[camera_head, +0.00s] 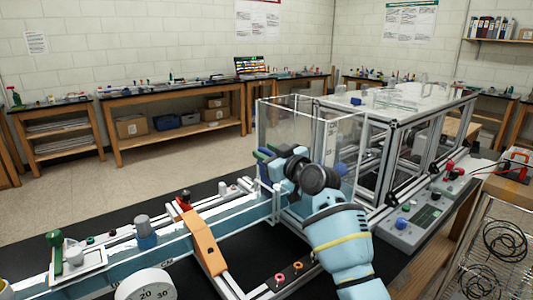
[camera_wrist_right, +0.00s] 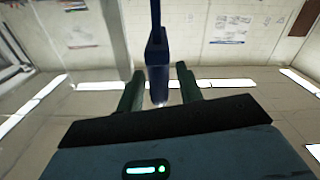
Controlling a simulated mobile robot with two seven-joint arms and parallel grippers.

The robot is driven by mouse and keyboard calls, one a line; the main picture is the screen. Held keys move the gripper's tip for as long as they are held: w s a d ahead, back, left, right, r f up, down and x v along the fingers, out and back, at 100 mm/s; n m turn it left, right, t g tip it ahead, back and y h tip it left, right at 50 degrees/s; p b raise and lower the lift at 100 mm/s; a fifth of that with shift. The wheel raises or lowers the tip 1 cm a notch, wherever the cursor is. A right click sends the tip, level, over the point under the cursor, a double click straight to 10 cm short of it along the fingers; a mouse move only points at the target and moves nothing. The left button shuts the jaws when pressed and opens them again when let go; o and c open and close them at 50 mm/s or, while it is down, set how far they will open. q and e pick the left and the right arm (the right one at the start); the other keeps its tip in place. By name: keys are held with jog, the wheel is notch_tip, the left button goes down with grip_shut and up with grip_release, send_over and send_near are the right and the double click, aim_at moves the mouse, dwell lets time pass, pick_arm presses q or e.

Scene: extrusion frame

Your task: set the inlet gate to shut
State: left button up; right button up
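My right gripper (camera_head: 265,157) reaches to the near-left side of the clear tank (camera_head: 300,118) at the end of the water channel (camera_head: 235,220). In the right wrist view, its two dark green fingers (camera_wrist_right: 158,75) stand either side of a dark blue upright handle (camera_wrist_right: 156,48). Narrow gaps show between the handle and each finger, so the gripper looks open around it. The handle appears to be the inlet gate's, but the gate plate and its position are hidden behind my gripper in the head view.
An orange bracket (camera_head: 205,240) straddles the channel, with a white dial (camera_head: 147,285) in front. A framed machine (camera_head: 420,140) and grey control box (camera_head: 413,222) stand to the right.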

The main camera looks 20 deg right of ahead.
jog(key=shift+w+a, duration=0.1)
jog(key=shift+w, duration=0.05)
pick_arm(q)
jog(key=shift+w, duration=0.1)
pick_arm(e)
grip_shut()
notch_tip(320, 180, down, 6)
jog(key=shift+b, duration=1)
jog(key=shift+c, duration=0.4)
grip_release()
pick_arm(q)
jog(key=shift+s+d+f, duration=0.1)
jog(key=shift+s+f, duration=0.3)
jog(key=shift+f, duration=0.2)
jog(key=shift+s+d+f, duration=0.1)
jog(key=shift+s+f, duration=0.3)
jog(key=shift+f, duration=0.15)
pick_arm(e)
jog(key=shift+o, duration=0.4)
jog(key=shift+r, duration=0.15)
pick_arm(q)
jog(key=shift+a, duration=0.1)
pick_arm(e)
jog(key=shift+r, duration=0.1)
